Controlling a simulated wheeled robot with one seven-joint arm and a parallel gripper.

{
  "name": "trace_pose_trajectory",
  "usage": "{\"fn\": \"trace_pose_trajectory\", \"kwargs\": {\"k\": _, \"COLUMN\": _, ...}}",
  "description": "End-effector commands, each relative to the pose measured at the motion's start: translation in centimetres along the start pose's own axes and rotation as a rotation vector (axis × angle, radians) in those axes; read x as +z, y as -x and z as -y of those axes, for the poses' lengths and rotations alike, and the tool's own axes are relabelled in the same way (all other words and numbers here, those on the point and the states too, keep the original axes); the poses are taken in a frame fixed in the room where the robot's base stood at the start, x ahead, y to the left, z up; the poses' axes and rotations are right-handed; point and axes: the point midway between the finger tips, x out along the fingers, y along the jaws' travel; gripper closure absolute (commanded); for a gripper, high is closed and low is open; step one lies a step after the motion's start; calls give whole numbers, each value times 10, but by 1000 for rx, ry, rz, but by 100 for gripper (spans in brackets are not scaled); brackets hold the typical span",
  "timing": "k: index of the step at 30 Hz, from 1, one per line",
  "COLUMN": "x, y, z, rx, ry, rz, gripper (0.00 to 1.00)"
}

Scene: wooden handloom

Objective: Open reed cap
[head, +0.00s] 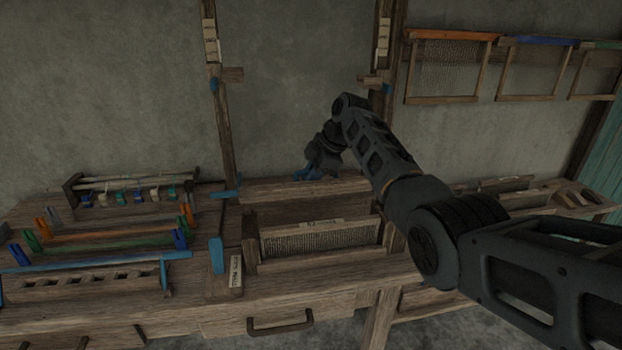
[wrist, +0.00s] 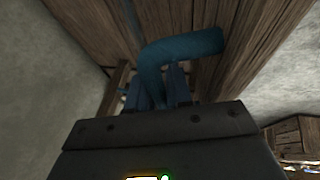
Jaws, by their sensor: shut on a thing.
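My gripper (head: 306,173) is at the back middle of the loom, low over a wide wooden bar (head: 262,190). In the wrist view, my gripper's fingers (wrist: 168,88) are shut on a bent blue handle (wrist: 182,48) beside brown wooden boards (wrist: 115,28). I cannot tell for certain which wooden piece is the reed cap.
Two tall posts (head: 224,130) rise beside the bar. A rack of coloured clips (head: 130,195) and slotted wooden pieces (head: 90,280) lie at the left. Framed screens (head: 455,65) hang on the right wall. A drawer handle (head: 280,321) is at the front.

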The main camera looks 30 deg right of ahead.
Motion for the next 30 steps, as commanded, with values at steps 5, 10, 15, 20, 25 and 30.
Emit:
{"fn": "trace_pose_trajectory", "kwargs": {"k": 5, "x": 1, "y": -3, "z": 2, "rx": 1, "ry": 1, "rz": 0, "gripper": 100}}
{"fn": "trace_pose_trajectory", "kwargs": {"k": 10, "x": 1, "y": -4, "z": 2, "rx": 0, "ry": 1, "rz": 0, "gripper": 100}}
{"fn": "trace_pose_trajectory", "kwargs": {"k": 15, "x": 1, "y": -5, "z": 3, "rx": -2, "ry": 0, "rz": 0, "gripper": 100}}
{"fn": "trace_pose_trajectory", "kwargs": {"k": 20, "x": 2, "y": -6, "z": 4, "rx": -3, "ry": 0, "rz": 0, "gripper": 100}}
{"fn": "trace_pose_trajectory", "kwargs": {"k": 25, "x": 2, "y": -6, "z": 4, "rx": -4, "ry": 0, "rz": 0, "gripper": 76}}
{"fn": "trace_pose_trajectory", "kwargs": {"k": 30, "x": 2, "y": -5, "z": 3, "rx": -3, "ry": 0, "rz": 0, "gripper": 60}}
